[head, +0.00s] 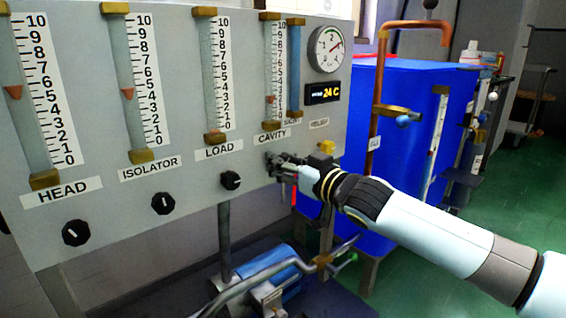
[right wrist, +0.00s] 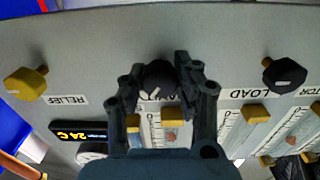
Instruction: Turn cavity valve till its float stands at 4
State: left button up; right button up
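The cavity valve is a black knob (right wrist: 157,80) under the CAVITY label (head: 272,138). In the head view my gripper hides it. My right gripper (head: 280,165) reaches the panel there from the right. In the right wrist view, which is upside down, the fingers of my right gripper (right wrist: 160,68) stand on both sides of the knob and appear closed against it. The cavity float (head: 270,99) is small and reddish in its tube, close to the 3 mark. My left gripper is in neither view.
The load knob (head: 231,180) is just left of my gripper, with the isolator knob (head: 163,203) and head knob (head: 76,232) farther left. A yellow relief knob (head: 326,147) is close on the right. Pipes and a blue motor (head: 272,262) lie below.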

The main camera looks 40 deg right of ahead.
grip_shut()
jog(key=shift+n, duration=2.2)
jog(key=o, duration=0.6)
grip_release()
